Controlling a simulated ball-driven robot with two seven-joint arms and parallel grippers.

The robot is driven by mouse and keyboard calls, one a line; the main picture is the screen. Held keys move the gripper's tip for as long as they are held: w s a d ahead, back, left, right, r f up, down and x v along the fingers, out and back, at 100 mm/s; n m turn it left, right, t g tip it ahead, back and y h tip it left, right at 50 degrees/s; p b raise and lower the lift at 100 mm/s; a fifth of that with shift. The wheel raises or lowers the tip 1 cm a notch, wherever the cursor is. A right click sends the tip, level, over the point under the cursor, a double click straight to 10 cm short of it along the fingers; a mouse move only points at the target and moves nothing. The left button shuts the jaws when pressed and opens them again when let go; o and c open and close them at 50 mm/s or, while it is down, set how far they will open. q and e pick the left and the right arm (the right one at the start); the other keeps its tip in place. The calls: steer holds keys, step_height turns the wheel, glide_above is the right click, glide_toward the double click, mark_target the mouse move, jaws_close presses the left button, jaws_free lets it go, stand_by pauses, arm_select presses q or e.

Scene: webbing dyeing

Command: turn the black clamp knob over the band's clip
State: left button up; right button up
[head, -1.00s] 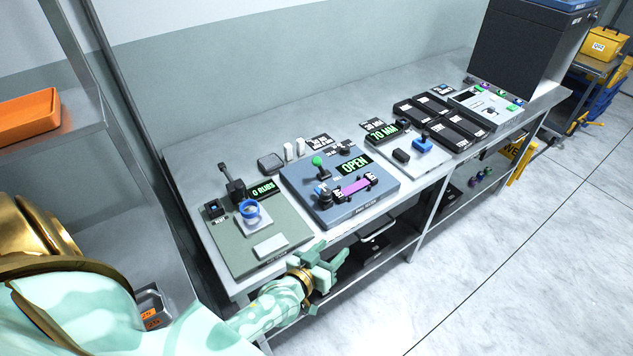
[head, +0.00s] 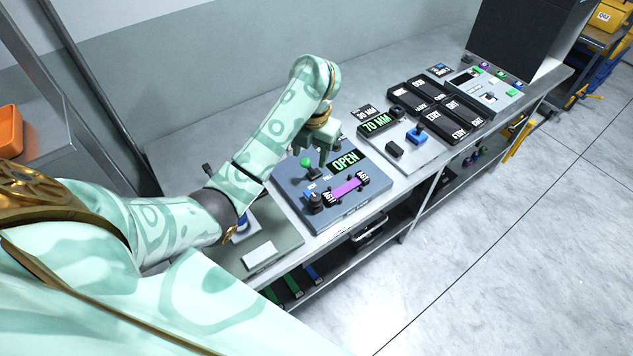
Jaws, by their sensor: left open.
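A purple band (head: 347,188) lies on the blue-grey panel (head: 330,217), between black end pieces with white labels. A round black knob (head: 314,202) stands at the band's left end. Another black end piece (head: 363,180) sits at its right end. I cannot tell which of these black parts lies over the clip. My left gripper (head: 324,157) is open and points down above the panel's back part, between the green-ball lever (head: 306,163) and the OPEN display (head: 345,161). It is behind the band and apart from it. My right gripper is not in view.
My left arm covers much of the green-grey board (head: 278,241) at the left. A panel with a 70 MM display (head: 376,124) and a blue part (head: 417,135) stands to the right. Black trays (head: 446,126) lie beyond. The floor in front is clear.

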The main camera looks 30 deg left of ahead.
mark_target(315, 197)
arm_select(q)
steer(key=shift+h, duration=0.4)
steer(key=f+b, duration=0.3)
steer(key=f, duration=0.2)
steer(key=d+f+b, duration=0.1)
steer(key=f+b, duration=0.2)
steer(key=f, duration=0.2)
steer(key=f+b, duration=0.2)
steer(key=f, duration=0.3)
steer(key=shift+d+f+b, duration=0.2)
steer(key=shift+f+b, duration=0.1)
steer(key=shift+b, duration=0.1)
steer(key=c, duration=1)
